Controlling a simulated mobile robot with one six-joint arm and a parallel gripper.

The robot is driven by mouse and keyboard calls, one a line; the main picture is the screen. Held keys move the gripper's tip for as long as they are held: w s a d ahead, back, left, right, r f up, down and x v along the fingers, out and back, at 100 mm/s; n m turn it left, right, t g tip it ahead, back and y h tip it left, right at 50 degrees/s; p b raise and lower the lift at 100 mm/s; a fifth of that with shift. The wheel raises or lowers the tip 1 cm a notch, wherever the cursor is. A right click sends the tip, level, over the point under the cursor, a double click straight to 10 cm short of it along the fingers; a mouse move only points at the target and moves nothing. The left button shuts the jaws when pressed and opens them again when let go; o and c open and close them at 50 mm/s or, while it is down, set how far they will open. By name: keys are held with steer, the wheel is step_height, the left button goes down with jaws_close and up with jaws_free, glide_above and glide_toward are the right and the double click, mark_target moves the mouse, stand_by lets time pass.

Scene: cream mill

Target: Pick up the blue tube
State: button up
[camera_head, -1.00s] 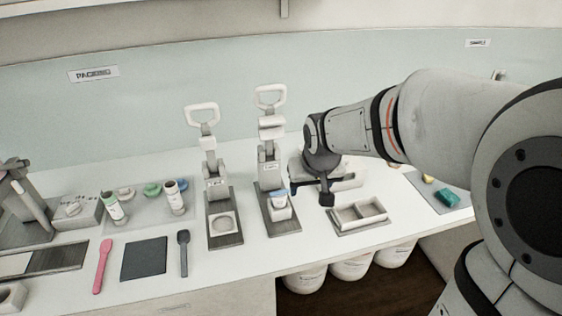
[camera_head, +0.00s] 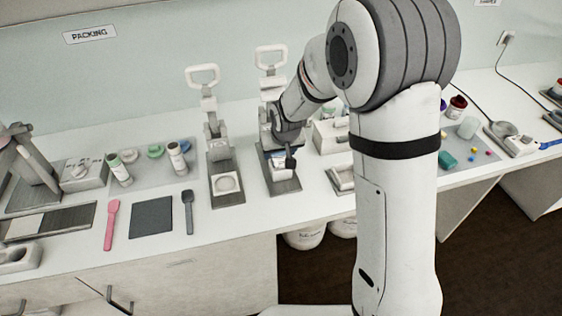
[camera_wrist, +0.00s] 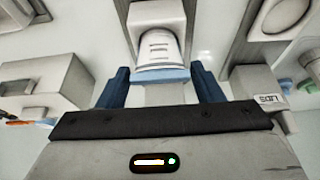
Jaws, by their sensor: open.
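A white tube with a light blue cap (camera_head: 278,158) stands in the right-hand press (camera_head: 284,185). In the wrist view its labelled white body and blue cap (camera_wrist: 162,76) lie ahead of my gripper (camera_wrist: 160,70), between the lines of the two blue fingers. The fingers are spread wide, with space on both sides, and do not visibly touch the tube. In the head view my gripper (camera_head: 288,158) is right at the tube and partly covers it. Another white tube with a blue-purple cap (camera_head: 178,160) stands on the grey mat at left beside a green-capped tube (camera_head: 120,170).
A second press (camera_head: 226,185) stands just left of the tube's press. A white tray (camera_head: 342,178) is close on the right, partly hidden by my arm. A pink spoon (camera_head: 110,225), dark square mat (camera_head: 151,219) and dark spoon (camera_head: 188,212) lie at the front left.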

steer(key=shift+w+f, duration=0.2)
steer(key=shift+f, duration=0.4)
steer(key=shift+c, duration=0.2)
steer(key=c, duration=1.1)
step_height(320, 180, up, 10)
steer(key=b, duration=0.1)
steer(key=shift+b, duration=0.4)
